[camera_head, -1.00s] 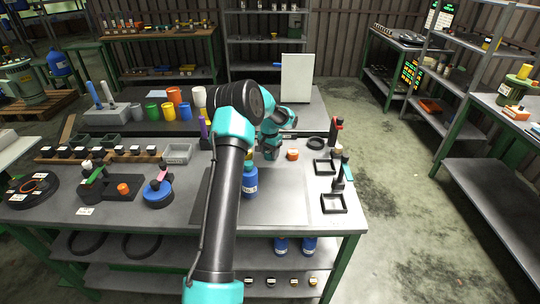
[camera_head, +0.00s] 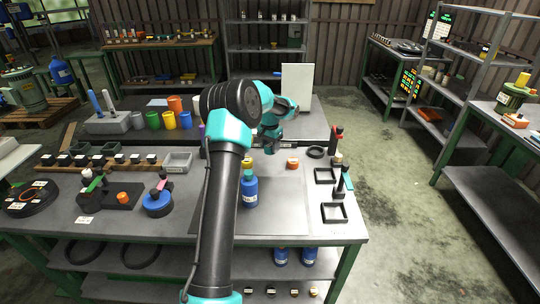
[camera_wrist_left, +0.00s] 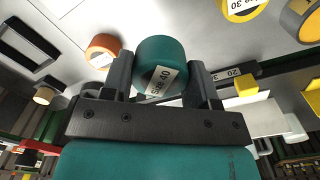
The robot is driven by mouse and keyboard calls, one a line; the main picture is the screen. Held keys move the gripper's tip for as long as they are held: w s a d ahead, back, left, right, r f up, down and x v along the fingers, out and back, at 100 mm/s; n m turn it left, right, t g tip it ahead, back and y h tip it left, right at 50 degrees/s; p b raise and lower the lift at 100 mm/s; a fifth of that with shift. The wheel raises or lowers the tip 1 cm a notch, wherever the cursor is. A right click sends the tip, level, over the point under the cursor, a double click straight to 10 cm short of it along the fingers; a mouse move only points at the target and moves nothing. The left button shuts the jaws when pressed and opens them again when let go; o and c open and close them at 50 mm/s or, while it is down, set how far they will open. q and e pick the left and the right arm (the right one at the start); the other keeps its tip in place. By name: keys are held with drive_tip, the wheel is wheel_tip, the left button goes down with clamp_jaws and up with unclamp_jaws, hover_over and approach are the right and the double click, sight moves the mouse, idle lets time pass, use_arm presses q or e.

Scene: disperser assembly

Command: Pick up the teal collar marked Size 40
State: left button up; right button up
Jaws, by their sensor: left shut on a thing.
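The teal collar (camera_wrist_left: 165,52), with a white label reading Size 40, sits between the two fingers of my left gripper (camera_wrist_left: 162,80) in the left wrist view. The fingers are shut on it from both sides, and its label faces the wrist camera. In the head view my left gripper (camera_head: 271,145) is over the back part of the workbench, beyond the blue bottle. The collar is hard to make out there. My right gripper is not in view.
An orange collar (camera_head: 293,163) and a yellow collar (camera_head: 247,163) stand on the bench. The blue bottle (camera_head: 250,190) is in front of them. Black square frames (camera_head: 334,213) and a black ring (camera_head: 315,152) lie to the right. The mat (camera_head: 285,205) has bare room right of the bottle.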

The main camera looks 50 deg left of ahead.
use_arm(q)
drive_tip(key=shift+r, duration=1.05)
